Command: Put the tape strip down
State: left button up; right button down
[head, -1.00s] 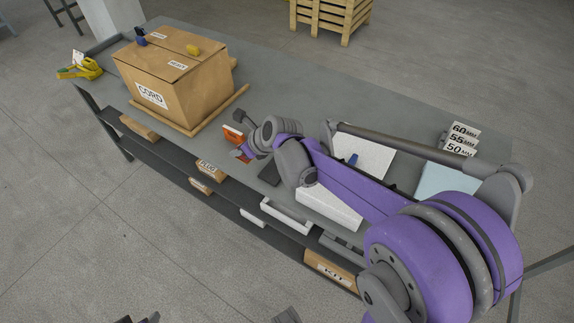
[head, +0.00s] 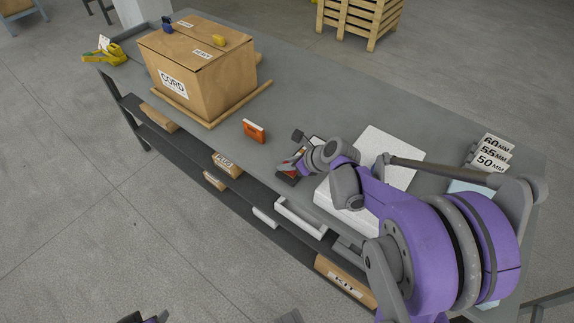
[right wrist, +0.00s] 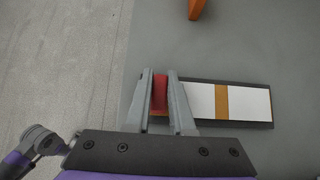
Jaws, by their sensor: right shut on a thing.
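The piece is at the left end of a dark flat plate (right wrist: 250,125) bearing white areas and a tan band. I cannot tell whether the piece touches the plate. In the head view my arm and fingers hide most of this plate (head: 287,179). My left gripper cannot be made out.
An orange block (head: 254,131) stands on the bench, left of my right gripper; it also shows in the wrist view (right wrist: 197,8). A cardboard box (head: 210,83) is farther left. White panels (head: 397,147) and size labels (head: 490,152) are at right. The back middle is clear.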

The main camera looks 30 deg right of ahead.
jog(key=shift+f, duration=0.25)
jog(key=shift+f, duration=0.15)
jog(key=c, duration=0.8)
grip_release()
jog(key=shift+r, duration=0.4)
jog(key=p+v, duration=0.2)
jog(key=v, duration=0.9)
jog(key=s+a+f+n+g+h, duration=0.1)
jog(key=s+a+n, duration=0.3)
jog(key=n, duration=0.6)
jog(key=s+a+f+n+g+h, duration=0.1)
jog(key=s+a+n, duration=0.3)
jog(key=n, duration=0.7)
jog(key=s+a+f+n+g+h, duration=0.1)
jog(key=s+a+n, duration=0.4)
jog(key=n, duration=0.5)
jog(key=shift+s+a+f, duration=0.1)
jog(key=shift+s+f, duration=0.3)
jog(key=shift+s, duration=0.3)
jog(key=shift+s+f, duration=0.35)
jog(key=shift+s, duration=0.35)
